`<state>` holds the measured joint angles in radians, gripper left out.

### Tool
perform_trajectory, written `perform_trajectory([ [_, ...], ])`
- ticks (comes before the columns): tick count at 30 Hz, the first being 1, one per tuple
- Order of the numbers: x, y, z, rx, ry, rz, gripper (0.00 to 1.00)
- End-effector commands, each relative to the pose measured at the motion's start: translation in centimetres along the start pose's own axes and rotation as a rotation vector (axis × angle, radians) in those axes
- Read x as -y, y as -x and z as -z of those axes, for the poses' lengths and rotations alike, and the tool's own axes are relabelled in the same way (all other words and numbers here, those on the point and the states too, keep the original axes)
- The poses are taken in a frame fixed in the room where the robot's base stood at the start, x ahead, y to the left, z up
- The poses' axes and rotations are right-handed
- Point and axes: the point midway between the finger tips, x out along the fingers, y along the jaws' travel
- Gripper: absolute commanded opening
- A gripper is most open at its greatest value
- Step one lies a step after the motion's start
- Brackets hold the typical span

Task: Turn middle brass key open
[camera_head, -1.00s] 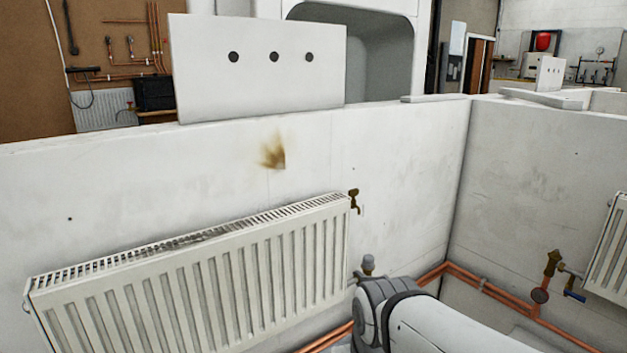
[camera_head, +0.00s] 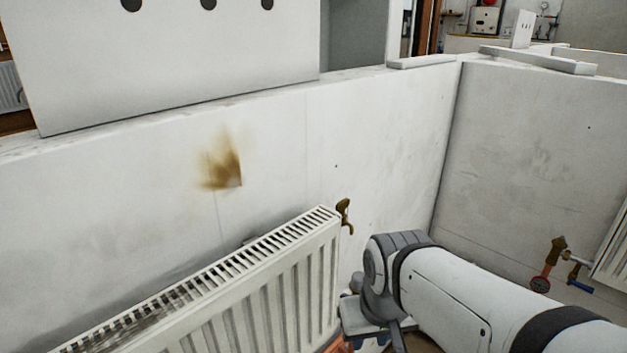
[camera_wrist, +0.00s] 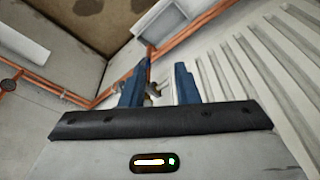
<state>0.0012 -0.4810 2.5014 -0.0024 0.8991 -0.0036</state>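A brass key (camera_head: 344,215) sticks out at the upper right end of the white radiator (camera_head: 300,260) in the head view. Which key counts as the middle one I cannot tell. My gripper (camera_wrist: 160,72) has its two blue fingers apart in the wrist view. A small metal valve fitting (camera_wrist: 154,88) shows between and beyond the fingers; I cannot tell whether it touches them. In the head view my gripper is low by the radiator's right end, below the brass key, and largely hidden by my wrist.
Copper pipes (camera_wrist: 50,88) run along the walls' foot in the wrist view. Open wall space lies above the radiator.

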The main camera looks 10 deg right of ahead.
Motion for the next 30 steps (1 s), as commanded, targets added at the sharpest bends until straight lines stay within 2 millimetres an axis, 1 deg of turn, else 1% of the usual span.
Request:
perform_trajectory([
  [3,0.0,0.1,0.1,0.001,-0.002,0.0,0.28],
  [5,0.0,0.6,0.7,0.004,-0.018,0.0,0.28],
  [6,0.0,1.3,1.3,0.009,-0.037,0.0,0.28],
  [8,-0.8,2.9,3.0,0.022,-0.08,0.002,0.28],
  [11,-1.0,6.4,7.2,0.055,-0.219,-0.002,0.28],
  [12,-1.0,8.0,9.2,0.071,-0.289,-0.007,0.28],
  [14,-1.0,10.1,12.2,0.098,-0.398,-0.016,0.28],
  [15,-1.0,11.3,14.1,0.114,-0.468,-0.024,0.28],
  [18,-0.9,13.8,18.2,0.15,-0.626,-0.046,0.28],
  [21,-0.8,15.6,21.5,0.177,-0.761,-0.068,0.28],
  [24,-0.8,16.7,23.8,0.196,-0.86,-0.087,0.28],
  [25,-0.8,16.9,24.3,0.2,-0.882,-0.092,0.28],
  [27,-0.7,17.0,25.0,0.206,-0.917,-0.099,0.28],
  [30,-0.7,16.5,25.2,0.21,-0.939,-0.104,0.28],
])
